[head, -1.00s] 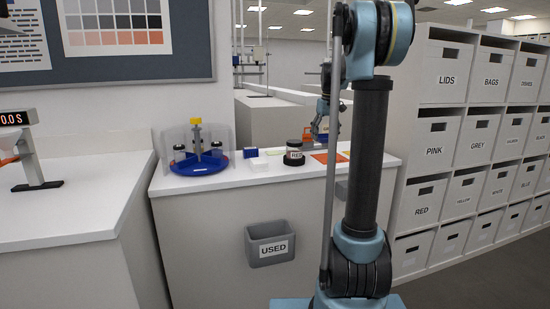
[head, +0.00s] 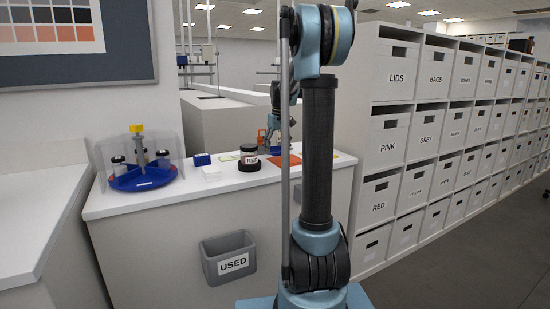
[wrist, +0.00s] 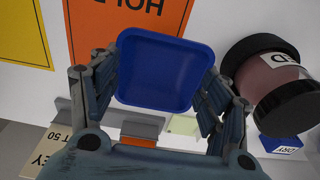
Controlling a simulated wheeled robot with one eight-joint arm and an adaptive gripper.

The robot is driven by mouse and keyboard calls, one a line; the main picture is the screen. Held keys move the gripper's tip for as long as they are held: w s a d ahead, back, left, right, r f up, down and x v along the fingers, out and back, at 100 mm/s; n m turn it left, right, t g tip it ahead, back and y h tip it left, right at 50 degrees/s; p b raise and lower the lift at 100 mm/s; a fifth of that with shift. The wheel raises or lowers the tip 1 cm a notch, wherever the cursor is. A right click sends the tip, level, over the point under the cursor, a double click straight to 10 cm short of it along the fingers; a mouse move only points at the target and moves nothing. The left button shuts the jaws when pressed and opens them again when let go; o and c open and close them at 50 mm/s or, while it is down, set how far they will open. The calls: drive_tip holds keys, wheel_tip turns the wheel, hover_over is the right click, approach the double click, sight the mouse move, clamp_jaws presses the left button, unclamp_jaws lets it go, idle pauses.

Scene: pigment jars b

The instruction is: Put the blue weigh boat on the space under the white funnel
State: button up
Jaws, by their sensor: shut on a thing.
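The blue weigh boat (wrist: 165,72) is a shallow square tray with rounded corners. In the wrist view it sits between the two fingers of my gripper (wrist: 163,82), which is shut on it from both sides. An orange card (wrist: 88,22) with printed letters, partly covered by the boat, lies beyond it. In the head view my gripper (head: 275,132) is small, over the far part of the white counter and partly behind my arm. I cannot make out a white funnel or the space under it in either view.
A dark-lidded jar (head: 249,157) stands on the counter, close to the boat's right in the wrist view (wrist: 280,85). A blue carousel (head: 142,178) is at the counter's left. A grey USED bin (head: 229,258) hangs in front. Labelled boxes (head: 390,75) fill shelves right.

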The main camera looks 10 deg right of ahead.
sight(277, 154)
drive_tip(key=shift+f, duration=1.75)
drive_tip(key=o, duration=0.7)
